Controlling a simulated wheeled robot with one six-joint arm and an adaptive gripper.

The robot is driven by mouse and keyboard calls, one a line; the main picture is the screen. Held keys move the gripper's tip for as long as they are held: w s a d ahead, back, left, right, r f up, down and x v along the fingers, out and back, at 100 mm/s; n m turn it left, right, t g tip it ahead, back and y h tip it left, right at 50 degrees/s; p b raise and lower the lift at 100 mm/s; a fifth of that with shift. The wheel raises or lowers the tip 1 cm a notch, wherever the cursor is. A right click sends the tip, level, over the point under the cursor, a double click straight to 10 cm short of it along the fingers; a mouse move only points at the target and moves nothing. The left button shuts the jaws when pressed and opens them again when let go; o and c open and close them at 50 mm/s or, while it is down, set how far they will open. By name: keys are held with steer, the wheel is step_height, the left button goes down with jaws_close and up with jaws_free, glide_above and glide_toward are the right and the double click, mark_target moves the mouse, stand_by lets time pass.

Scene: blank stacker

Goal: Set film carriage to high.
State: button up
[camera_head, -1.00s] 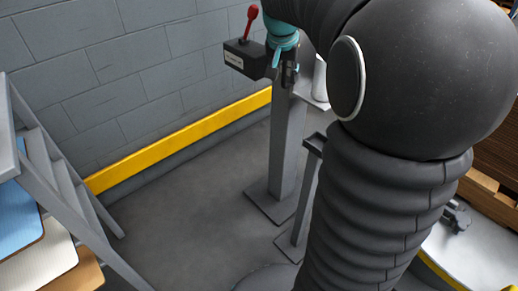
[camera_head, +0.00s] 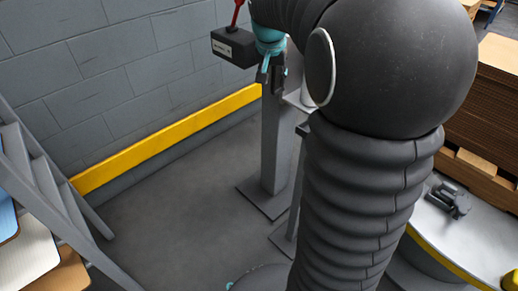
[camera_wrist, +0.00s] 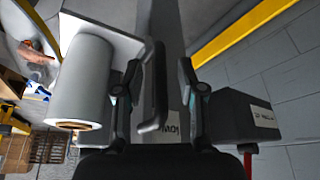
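The film carriage shows in the wrist view as a pale plate (camera_wrist: 100,28) bearing a white film roll (camera_wrist: 82,80), with a dark grey handle bar (camera_wrist: 157,88) beside it. A grey post (camera_wrist: 172,45) runs behind the handle, with a label that seems to read LOW, upside down, near the handle's end. My gripper (camera_wrist: 160,67) is open, one finger on each side of the handle, the bar nearer the left finger. Contact cannot be told. In the head view my gripper (camera_head: 276,76) is in front of the post (camera_head: 273,150); the roll is mostly hidden.
A dark box (camera_head: 235,47) with a red lever (camera_head: 236,15) is close beside my gripper. A yellow rail (camera_head: 165,140) runs along the block wall. The floor between steps and post is clear.

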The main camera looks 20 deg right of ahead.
steer(key=p+v, duration=0.1)
steer(key=v, duration=0.9)
steer(key=s+a+f+n+y, duration=0.1)
steer(key=s+a+f+n, duration=0.2)
steer(key=s+a, duration=0.3)
steer(key=s+a+f+n+t+y+p, duration=0.1)
steer(key=s+a+f+n, duration=0.2)
steer(key=s, duration=1.2)
steer(key=shift+a+f+n+t, duration=0.3)
steer(key=shift+a+f, duration=0.85)
steer(key=shift+a, duration=0.65)
steer(key=shift+s, duration=0.2)
